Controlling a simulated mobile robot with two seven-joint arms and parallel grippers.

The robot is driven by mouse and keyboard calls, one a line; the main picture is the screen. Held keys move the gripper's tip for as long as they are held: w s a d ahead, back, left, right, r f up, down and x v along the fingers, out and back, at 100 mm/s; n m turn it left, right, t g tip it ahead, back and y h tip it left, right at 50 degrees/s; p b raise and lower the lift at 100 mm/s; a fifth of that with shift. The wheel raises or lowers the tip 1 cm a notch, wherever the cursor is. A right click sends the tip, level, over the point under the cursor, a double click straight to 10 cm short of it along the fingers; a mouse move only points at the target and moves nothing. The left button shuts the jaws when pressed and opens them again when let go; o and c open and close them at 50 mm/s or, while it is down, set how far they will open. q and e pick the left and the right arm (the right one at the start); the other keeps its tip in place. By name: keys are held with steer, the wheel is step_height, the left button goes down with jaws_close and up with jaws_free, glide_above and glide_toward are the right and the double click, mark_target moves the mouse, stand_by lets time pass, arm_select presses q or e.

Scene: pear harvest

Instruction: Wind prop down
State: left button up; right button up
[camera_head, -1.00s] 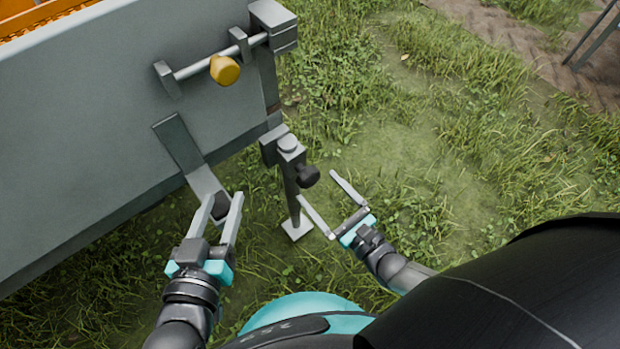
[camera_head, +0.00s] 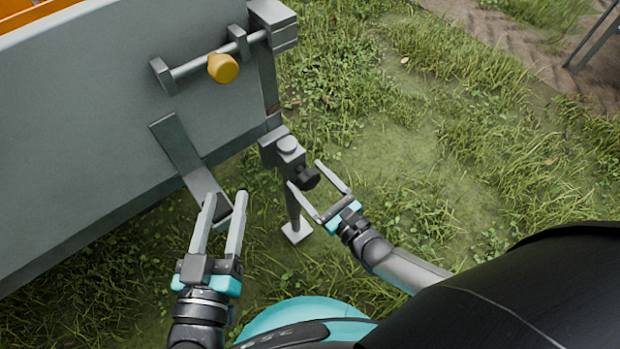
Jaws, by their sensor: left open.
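The prop (camera_head: 292,207) is a thin grey leg at the trailer's near corner, with a square foot plate (camera_head: 297,233) low at the grass. A grey block with a round cap (camera_head: 287,146) tops it, and a black knob (camera_head: 309,179) sticks out of its right side. My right gripper (camera_head: 304,174) is open, its fingers spread on either side of the knob; I cannot tell whether they touch it. My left gripper (camera_head: 226,195) is open and appears empty, left of the prop. Its fingers overlap the dark end of a grey bracket (camera_head: 202,183) in the picture.
The grey trailer wall (camera_head: 80,130) fills the left side. A rod with a yellow knob (camera_head: 222,68) runs along its upper right. Orange material (camera_head: 45,12) shows at the top left.

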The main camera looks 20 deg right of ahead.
steer(key=c, duration=1.1)
